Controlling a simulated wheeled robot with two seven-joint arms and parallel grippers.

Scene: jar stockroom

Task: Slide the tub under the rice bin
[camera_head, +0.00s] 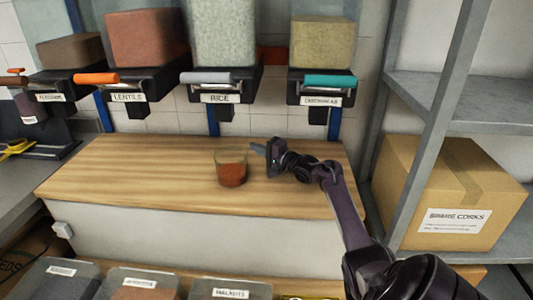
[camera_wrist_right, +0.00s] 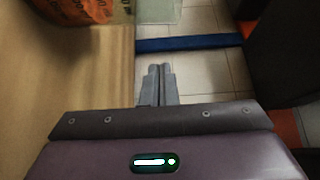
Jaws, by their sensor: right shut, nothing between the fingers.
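The clear tub (camera_head: 231,171), with orange-red contents, stands upright on the wooden counter. It is in front of and below the rice bin (camera_head: 225,35), which has a grey handle, a RICE label and a dark spout. I cannot tell whether it is exactly beneath the spout. My right gripper (camera_head: 259,148) is shut and empty, just right of the tub and slightly towards the wall. In the right wrist view the shut fingers (camera_wrist_right: 158,84) point forward, and part of the tub (camera_wrist_right: 92,10) shows at upper left, apart from them. My left gripper is not visible.
The lentils bin (camera_head: 146,38) hangs left of the rice and a teal-handled bin (camera_head: 321,42) right of it. The wooden counter (camera_head: 130,170) is clear left of the tub. A cardboard box (camera_head: 448,180) sits on the right shelf. Labelled containers (camera_head: 143,284) stand in front below.

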